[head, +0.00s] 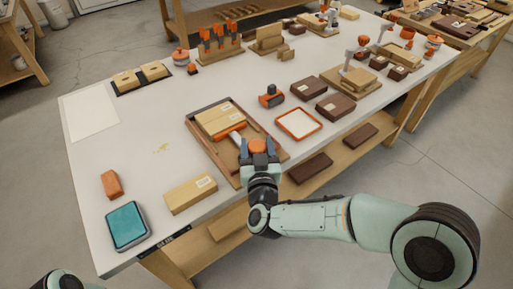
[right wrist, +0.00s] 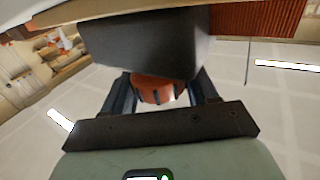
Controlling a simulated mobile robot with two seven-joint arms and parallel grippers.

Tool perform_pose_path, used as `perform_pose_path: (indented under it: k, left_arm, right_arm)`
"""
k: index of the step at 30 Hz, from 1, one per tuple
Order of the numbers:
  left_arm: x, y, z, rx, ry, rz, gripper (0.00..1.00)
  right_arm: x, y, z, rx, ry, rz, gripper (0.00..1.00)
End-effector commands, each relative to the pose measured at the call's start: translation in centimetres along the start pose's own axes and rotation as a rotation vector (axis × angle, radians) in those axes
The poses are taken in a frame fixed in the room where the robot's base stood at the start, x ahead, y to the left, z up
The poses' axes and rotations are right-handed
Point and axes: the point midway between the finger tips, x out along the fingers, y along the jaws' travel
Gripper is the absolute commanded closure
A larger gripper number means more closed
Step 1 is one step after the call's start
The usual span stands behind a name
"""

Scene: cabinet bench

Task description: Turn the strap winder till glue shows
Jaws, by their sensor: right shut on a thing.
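The strap winder's round orange knob (head: 257,146) is at the front right of a wooden tray (head: 196,146) on the bench. My right gripper (head: 258,150) is shut on this knob, with a finger on either side. In the right wrist view the ribbed orange knob (right wrist: 155,90) sits between the fingers, below a dark grey block (right wrist: 145,45). An orange and pale cylinder lies to the left of the knob. A dark label (head: 174,243) with pale lettering is on the bench's front edge; I cannot read it surely. My left gripper is out of view.
Cardboard boxes (head: 222,122) lie in the tray. A loose box (head: 190,194), a teal-topped case (head: 127,226) and an orange block (head: 110,184) stand to the left. An orange-rimmed tray (head: 298,124) and dark boxes (head: 335,106) stand to the right. The bench's middle left is mostly clear.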

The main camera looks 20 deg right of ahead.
Motion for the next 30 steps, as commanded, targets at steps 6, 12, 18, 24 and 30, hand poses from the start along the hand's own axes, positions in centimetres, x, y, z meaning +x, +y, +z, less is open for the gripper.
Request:
perform_pose_path:
  k: [6,12,18,24,30]
  left_arm:
    - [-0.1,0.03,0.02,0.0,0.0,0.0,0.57]
    - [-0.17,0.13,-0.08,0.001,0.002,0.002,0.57]
    - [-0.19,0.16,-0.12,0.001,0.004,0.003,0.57]
    - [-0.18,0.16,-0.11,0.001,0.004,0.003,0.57]
    - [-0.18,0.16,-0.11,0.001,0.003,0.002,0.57]
  right_arm:
    - [-0.02,-0.21,-0.03,0.002,-0.001,0.104,0.72]
    - [0.02,-0.1,-0.06,0.003,0.0,0.155,0.72]
    - [0.04,-0.03,-0.1,0.004,0.002,0.171,0.72]
    - [0.05,-0.01,-0.14,0.005,0.003,0.172,0.72]
    - [0.06,0.0,-0.15,0.005,0.003,0.171,0.21]
